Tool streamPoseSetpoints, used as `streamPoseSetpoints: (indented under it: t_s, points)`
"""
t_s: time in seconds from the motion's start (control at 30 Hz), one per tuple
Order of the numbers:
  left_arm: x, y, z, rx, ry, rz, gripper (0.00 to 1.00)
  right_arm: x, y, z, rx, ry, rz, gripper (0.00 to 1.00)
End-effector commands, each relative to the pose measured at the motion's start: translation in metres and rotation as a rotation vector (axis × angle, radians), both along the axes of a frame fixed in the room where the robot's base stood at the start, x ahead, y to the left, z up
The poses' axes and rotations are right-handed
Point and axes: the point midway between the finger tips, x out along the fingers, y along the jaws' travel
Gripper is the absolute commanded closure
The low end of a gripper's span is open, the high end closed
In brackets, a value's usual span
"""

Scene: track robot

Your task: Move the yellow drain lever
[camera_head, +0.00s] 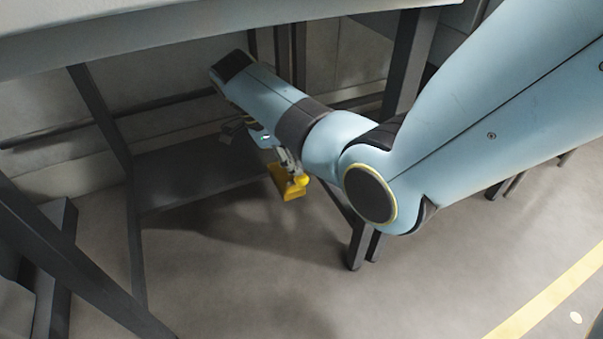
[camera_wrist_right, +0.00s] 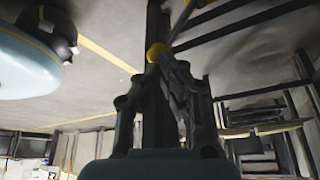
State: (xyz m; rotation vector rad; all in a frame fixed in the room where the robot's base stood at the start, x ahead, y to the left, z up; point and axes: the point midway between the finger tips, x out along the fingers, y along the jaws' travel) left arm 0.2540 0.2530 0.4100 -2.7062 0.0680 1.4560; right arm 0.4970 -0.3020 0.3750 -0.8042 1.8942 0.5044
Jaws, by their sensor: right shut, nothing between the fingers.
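The yellow drain lever (camera_head: 286,187) shows in the head view below my right forearm, under the table-like frame. It has a flat yellow part and a rounded knob. In the right wrist view its round yellow knob (camera_wrist_right: 155,52) appears just beyond my fingertips. My right gripper (camera_head: 289,165) is shut with nothing between its fingers, its tips right at the lever. I cannot tell whether they touch it. The same gripper (camera_wrist_right: 160,68) shows in the wrist view, fingers together. My arm hides what lies behind the lever. My left gripper is out of view.
A grey tabletop edge (camera_head: 200,40) runs above, over my right wrist. Dark legs (camera_head: 408,62) and a low dark shelf (camera_head: 195,172) surround the lever. A slanted dark beam (camera_head: 75,270) stands at the lower left. The floor (camera_head: 270,290) in front is clear.

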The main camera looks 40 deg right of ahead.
Motion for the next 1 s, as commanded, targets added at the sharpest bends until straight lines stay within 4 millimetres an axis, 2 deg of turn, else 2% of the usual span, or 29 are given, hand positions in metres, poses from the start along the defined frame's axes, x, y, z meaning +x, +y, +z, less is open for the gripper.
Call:
streamPoseSetpoints:
  t_s: [0.43,0.87,1.0]
  points:
    - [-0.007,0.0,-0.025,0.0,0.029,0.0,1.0,-0.001,0.0,-0.045,0.0,0.005,0.0,1.0]
    - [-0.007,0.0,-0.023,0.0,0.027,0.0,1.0,0.0,0.0,-0.043,0.0,0.0,0.0,1.0]
    - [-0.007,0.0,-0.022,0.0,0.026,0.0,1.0,0.008,0.008,-0.039,0.001,-0.001,0.0,1.0]
